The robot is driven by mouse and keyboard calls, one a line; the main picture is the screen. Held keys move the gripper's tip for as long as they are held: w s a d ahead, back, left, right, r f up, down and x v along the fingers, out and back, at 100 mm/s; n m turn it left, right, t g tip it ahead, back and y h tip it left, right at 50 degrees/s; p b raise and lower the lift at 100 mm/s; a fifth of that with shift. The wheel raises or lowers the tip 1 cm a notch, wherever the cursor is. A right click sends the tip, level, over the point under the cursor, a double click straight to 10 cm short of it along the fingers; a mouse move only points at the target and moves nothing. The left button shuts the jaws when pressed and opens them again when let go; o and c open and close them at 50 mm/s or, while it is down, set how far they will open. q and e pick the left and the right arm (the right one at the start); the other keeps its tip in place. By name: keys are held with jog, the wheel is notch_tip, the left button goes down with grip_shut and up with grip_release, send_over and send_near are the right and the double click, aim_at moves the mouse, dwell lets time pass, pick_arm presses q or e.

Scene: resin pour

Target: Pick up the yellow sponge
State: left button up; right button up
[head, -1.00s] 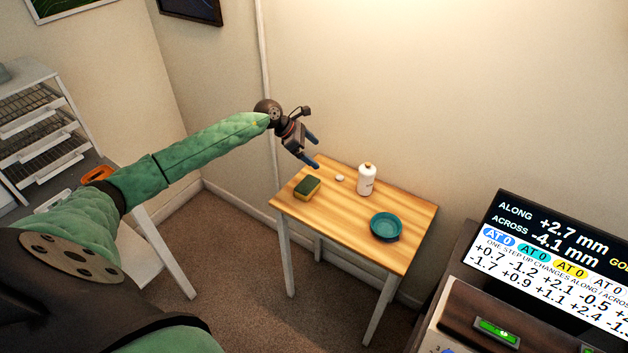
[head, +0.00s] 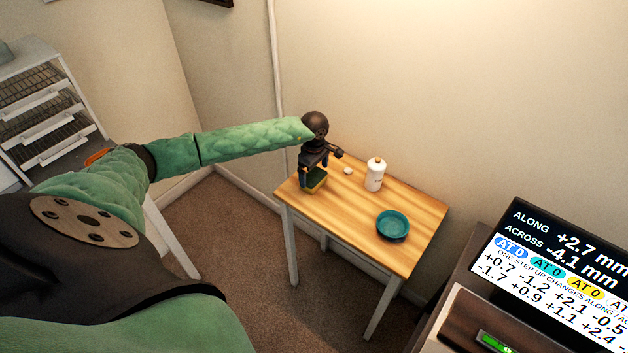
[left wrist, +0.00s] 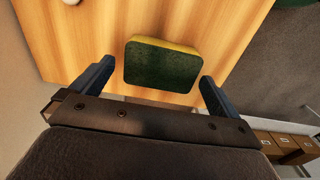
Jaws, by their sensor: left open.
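The sponge (head: 316,183) has a dark green top and a yellow body, and lies on the small wooden table near its left corner. In the left wrist view the sponge (left wrist: 162,65) shows its green face, with a yellow edge along the far side. My left gripper (head: 313,180) is over the sponge and partly hides it in the head view. In the left wrist view its blue fingers (left wrist: 156,82) are apart, one at each side of the sponge, with a gap on both sides. My right gripper is not seen.
On the table (head: 350,220), a white bottle (head: 375,175) and a small white object (head: 348,170) stand right of the gripper. A teal bowl (head: 392,226) sits nearer the right side. A screen (head: 560,260) is at the lower right. The table's middle is clear.

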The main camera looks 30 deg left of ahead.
aim_at(314, 176)
pick_arm(q)
notch_tip(314, 176, down, 3)
jog(key=shift+s+r, duration=0.15)
jog(key=shift+f, duration=0.3)
jog(key=c, duration=0.8)
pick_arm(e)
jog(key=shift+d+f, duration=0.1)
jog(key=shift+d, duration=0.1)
pick_arm(q)
jog(key=shift+r, duration=0.1)
jog(key=shift+r, duration=0.2)
notch_tip(314, 176, up, 4)
jog(key=shift+a+r, duration=0.1)
jog(key=s+d+r+p, duration=0.2)
jog(key=s+d+r, duration=0.4)
jog(key=d, duration=0.4)
jog(key=shift+r, duration=0.15)
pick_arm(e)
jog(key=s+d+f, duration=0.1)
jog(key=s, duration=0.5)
